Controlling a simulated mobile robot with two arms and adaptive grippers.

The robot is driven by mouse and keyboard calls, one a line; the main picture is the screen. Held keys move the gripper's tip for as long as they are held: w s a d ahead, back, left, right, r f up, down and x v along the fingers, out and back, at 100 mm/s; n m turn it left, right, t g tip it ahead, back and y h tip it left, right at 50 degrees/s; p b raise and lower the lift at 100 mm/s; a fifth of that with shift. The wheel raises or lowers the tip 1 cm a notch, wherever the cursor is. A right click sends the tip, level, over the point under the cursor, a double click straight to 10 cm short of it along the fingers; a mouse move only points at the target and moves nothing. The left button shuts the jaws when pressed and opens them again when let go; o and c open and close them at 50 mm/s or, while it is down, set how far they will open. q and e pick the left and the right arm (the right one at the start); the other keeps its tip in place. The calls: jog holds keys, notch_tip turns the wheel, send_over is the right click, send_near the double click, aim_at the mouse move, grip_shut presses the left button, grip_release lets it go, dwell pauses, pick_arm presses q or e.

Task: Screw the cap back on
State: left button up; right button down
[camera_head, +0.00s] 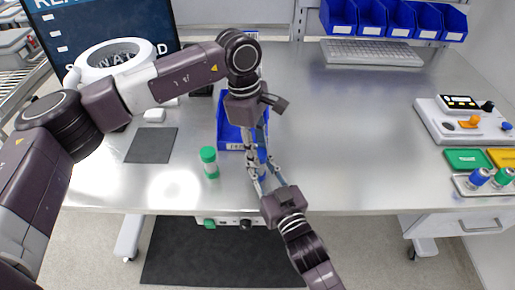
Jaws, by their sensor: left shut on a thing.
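My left gripper (252,172) points down over the middle of the table and is shut on a small blue thing (262,171), mostly hidden between the fingers. Whether this is the cap or a container, I cannot tell. My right gripper (262,183) reaches up from the lower right, its fingertips close to the left ones. Whether it is open or shut cannot be made out. A small upright container with a green top (208,155) stands on the table just left of the grippers; its body is pale with green at the base.
A blue bin (229,137) stands behind the grippers. A dark mat (151,146) lies at left. At right are a control box (445,128), green and yellow trays (467,159) and a stand with blue- and green-topped items (478,178). A keyboard (371,53) lies at the back. The table right of centre is clear.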

pick_arm(q)
jog(key=shift+f, duration=0.35)
jog(key=shift+s+a+f, duration=0.1)
jog(key=shift+f, duration=0.15)
pick_arm(e)
jog(key=shift+s+a+r, duration=0.1)
jog(key=shift+a, duration=0.05)
pick_arm(q)
jog(key=shift+f, duration=0.1)
pick_arm(e)
jog(key=shift+s+r, duration=0.1)
jog(key=shift+r, duration=0.05)
pick_arm(q)
jog(key=shift+r, duration=0.3)
jog(key=shift+r, duration=0.2)
jog(key=shift+w+r, duration=0.15)
jog(key=shift+w, duration=0.05)
pick_arm(e)
jog(key=shift+w, duration=0.2)
pick_arm(q)
jog(key=shift+r, duration=0.1)
dwell(0.3)
